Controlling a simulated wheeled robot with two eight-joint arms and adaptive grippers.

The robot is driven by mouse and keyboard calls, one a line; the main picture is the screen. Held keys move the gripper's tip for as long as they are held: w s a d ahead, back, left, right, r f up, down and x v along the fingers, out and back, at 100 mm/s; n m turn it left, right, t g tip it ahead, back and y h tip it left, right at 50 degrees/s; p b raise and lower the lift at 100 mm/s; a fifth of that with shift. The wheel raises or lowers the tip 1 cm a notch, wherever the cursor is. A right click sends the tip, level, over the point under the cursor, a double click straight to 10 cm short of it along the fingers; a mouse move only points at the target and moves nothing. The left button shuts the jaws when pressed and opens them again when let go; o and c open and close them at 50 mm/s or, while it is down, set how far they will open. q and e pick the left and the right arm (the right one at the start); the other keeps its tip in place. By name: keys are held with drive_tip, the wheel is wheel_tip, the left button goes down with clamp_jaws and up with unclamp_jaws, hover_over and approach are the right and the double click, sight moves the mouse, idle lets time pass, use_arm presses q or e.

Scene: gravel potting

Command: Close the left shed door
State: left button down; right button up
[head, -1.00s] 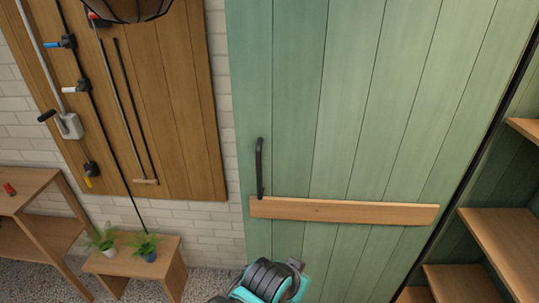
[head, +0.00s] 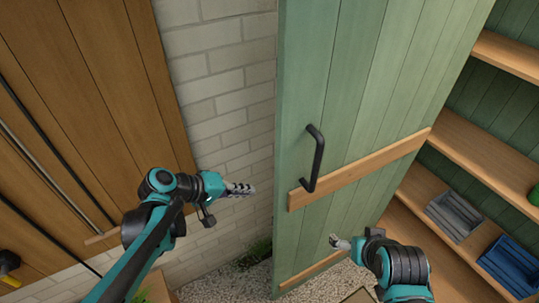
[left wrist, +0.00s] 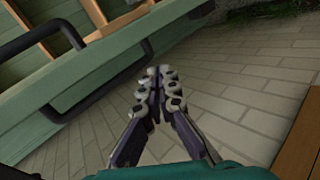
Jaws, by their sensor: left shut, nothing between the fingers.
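The green plank shed door (head: 350,90) stands swung open beside the shed interior. Its free edge is at the left, near the brick wall. A black bar handle (head: 318,160) sits near that edge, above a wooden crosspiece (head: 365,171). My left gripper (head: 250,188) is shut and empty, to the left of the door edge and apart from it. In the left wrist view its fingers (left wrist: 158,85) are together, with the green door (left wrist: 60,125) and black handle bars (left wrist: 95,95) at the left. My right gripper (head: 334,241) is low in front of the door; its finger gap is unclear.
Wooden shelves (head: 470,150) are at the right inside the shed, with a grey crate (head: 456,215) and a blue crate (head: 512,262). A wooden tool board (head: 110,80) hangs on the brick wall (head: 225,95) at the left. Gravel (head: 235,283) covers the ground.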

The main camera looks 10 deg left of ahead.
use_arm(q)
drive_tip(key=w+a+r+n+t+h, duration=0.1)
drive_tip(key=w+a+r+t+h, duration=0.2)
drive_tip(key=w+a+r+h, duration=0.3)
drive_tip(key=w+d+h+b, duration=0.1)
drive_tip(key=w+d+b, duration=0.1)
drive_tip(key=d, duration=1)
drive_tip(key=shift+w+f, duration=0.3)
drive_tip(key=shift+f, duration=0.05)
drive_tip(key=shift+d, duration=0.1)
